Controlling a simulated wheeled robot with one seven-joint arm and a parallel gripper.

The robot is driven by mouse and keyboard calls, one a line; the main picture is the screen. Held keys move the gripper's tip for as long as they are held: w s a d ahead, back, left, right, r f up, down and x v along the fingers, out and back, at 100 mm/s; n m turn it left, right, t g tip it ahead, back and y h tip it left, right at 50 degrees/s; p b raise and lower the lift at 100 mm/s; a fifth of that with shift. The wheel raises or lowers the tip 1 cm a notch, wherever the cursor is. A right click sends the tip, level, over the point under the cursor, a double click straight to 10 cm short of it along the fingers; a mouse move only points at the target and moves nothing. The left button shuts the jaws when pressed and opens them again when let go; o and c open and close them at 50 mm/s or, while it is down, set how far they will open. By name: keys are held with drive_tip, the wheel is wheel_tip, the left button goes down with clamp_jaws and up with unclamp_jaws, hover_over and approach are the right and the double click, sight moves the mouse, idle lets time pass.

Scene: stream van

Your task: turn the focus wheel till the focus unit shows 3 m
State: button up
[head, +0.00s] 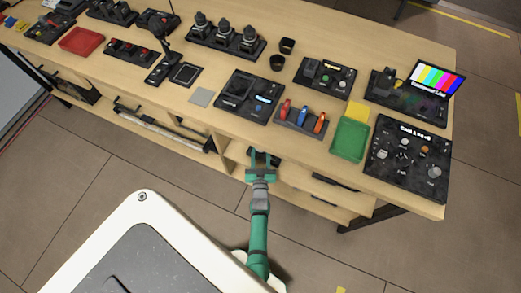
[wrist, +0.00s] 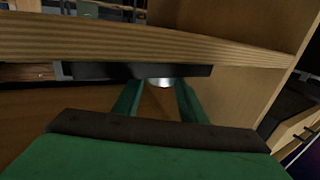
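My gripper (head: 262,158) is in front of the table's front edge, low beside the shelf openings. In the wrist view its two green fingers (wrist: 158,100) are apart, with a silvery rounded piece (wrist: 160,82) showing beyond and between the tips. That piece sits below a flat black bar (wrist: 135,71) under the wooden edge. I cannot tell whether it is the focus wheel, or whether the fingers touch it. A black panel with knobs and a lit display (head: 408,155) lies at the table's right end. Its text is too small to read, and I cannot tell which unit is the focus unit.
The wooden tabletop (head: 345,30) carries several black control units. Open shelves lie below the edge.

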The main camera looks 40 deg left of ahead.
idle(0.7)
drive_tip(key=o, duration=1.1)
drive_tip(key=shift+s, duration=0.1)
drive_tip(key=shift+c, duration=0.2)
drive_tip(key=v, duration=1)
drive_tip(key=shift+s, duration=0.45)
drive_tip(key=shift+d, duration=0.1)
